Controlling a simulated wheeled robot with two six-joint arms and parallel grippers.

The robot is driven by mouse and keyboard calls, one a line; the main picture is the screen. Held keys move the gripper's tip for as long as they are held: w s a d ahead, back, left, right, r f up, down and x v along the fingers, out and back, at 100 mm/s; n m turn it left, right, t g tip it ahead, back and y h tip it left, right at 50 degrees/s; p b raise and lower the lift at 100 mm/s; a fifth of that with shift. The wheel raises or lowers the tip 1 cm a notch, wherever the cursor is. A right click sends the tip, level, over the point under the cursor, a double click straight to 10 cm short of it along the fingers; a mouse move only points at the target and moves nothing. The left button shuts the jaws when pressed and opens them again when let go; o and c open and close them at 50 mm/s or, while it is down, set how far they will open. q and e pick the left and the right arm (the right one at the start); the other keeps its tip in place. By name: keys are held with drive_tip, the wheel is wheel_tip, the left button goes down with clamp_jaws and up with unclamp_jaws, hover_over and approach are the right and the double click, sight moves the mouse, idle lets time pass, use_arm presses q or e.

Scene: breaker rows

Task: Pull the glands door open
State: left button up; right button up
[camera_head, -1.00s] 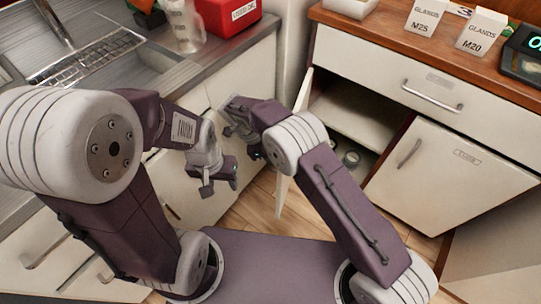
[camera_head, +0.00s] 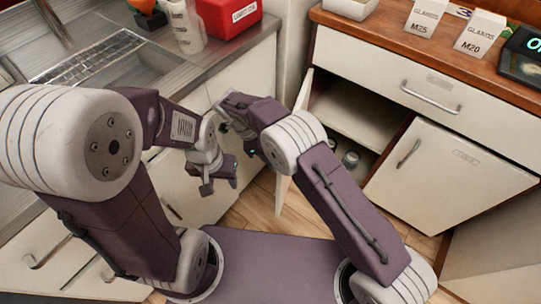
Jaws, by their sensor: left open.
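A white cabinet door (camera_head: 285,196) stands swung open at the left end of the right-hand counter and shows nearly edge-on. The shelf space behind it is partly visible. No label shows on the open door.
A closed door (camera_head: 450,178) with a handle and label is beside the opening. A drawer (camera_head: 430,88) is above. GLANDS boxes (camera_head: 480,34) stand on the wooden counter (camera_head: 400,40). A red box (camera_head: 230,14) is on the left counter. Small round items (camera_head: 351,158) lie inside the cabinet.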

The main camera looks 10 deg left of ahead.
drive_tip(key=p+v, duration=0.2)
drive_tip(key=v, duration=0.4)
drive_tip(key=shift+a+r, duration=0.2)
drive_tip(key=shift+r, duration=0.15)
